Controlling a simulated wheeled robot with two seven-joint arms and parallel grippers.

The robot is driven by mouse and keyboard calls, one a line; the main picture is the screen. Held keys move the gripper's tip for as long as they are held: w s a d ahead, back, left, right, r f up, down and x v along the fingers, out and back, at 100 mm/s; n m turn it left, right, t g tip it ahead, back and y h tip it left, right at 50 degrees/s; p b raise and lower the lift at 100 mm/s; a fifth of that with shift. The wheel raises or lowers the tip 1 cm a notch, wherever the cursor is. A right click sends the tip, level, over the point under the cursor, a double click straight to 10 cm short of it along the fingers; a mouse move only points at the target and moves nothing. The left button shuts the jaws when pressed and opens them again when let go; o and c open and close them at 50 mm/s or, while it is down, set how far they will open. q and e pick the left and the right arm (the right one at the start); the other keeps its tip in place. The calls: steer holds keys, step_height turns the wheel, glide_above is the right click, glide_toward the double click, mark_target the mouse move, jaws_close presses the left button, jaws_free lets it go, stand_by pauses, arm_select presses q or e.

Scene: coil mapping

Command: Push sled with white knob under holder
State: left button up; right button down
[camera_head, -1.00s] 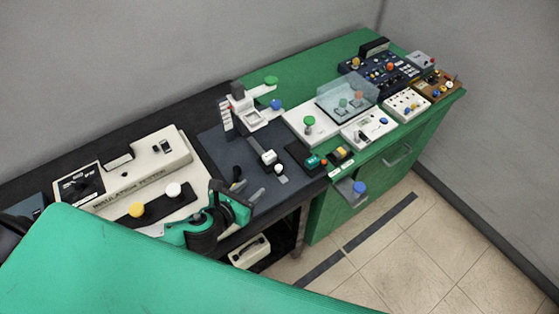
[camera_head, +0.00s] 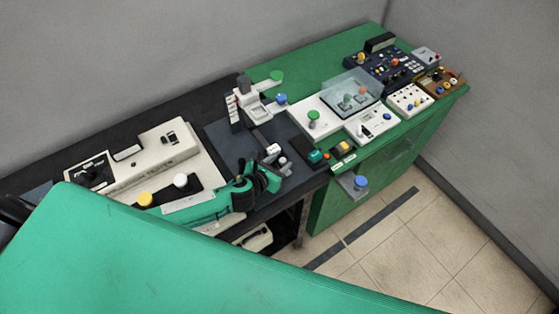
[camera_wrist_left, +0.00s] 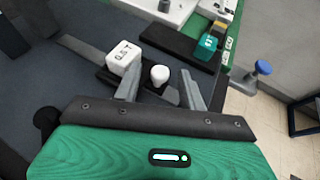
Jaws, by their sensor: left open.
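The sled carries a white block (camera_wrist_left: 123,57) marked 0.5T and a white knob (camera_wrist_left: 160,75) on a dark base. In the head view, the white block (camera_head: 273,150) sits on the grey-blue plate (camera_head: 222,140). My left gripper (camera_wrist_left: 159,84) is open; its two grey fingers stand on either side of the knob in the wrist view, and contact cannot be told. In the head view my left gripper (camera_head: 280,163) is beside the block, partly hiding the knob. The holder (camera_head: 251,104), a pale upright stand, is at the plate's far end, apart from the sled.
A beige insulation tester (camera_head: 150,155) with yellow and white knobs lies left. A dark strip with a teal part (camera_head: 316,156) is right of the sled. White panels and a clear cover (camera_head: 350,91) stand farther right. A blue knob (camera_head: 360,182) sticks out past the front edge.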

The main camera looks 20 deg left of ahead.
arm_select(q)
steer(key=shift+w+f, duration=0.1)
steer(key=shift+w, duration=0.15)
jaws_close()
steer(key=w+a, duration=0.1)
steer(key=a, duration=0.1)
steer(key=w+a, duration=0.4)
steer(key=shift+w+a, duration=0.15)
steer(key=shift+a, duration=0.2)
arm_select(e)
steer(key=shift+s+d+r, duration=0.1)
steer(key=shift+s+r, duration=0.05)
steer(key=shift+s, duration=0.2)
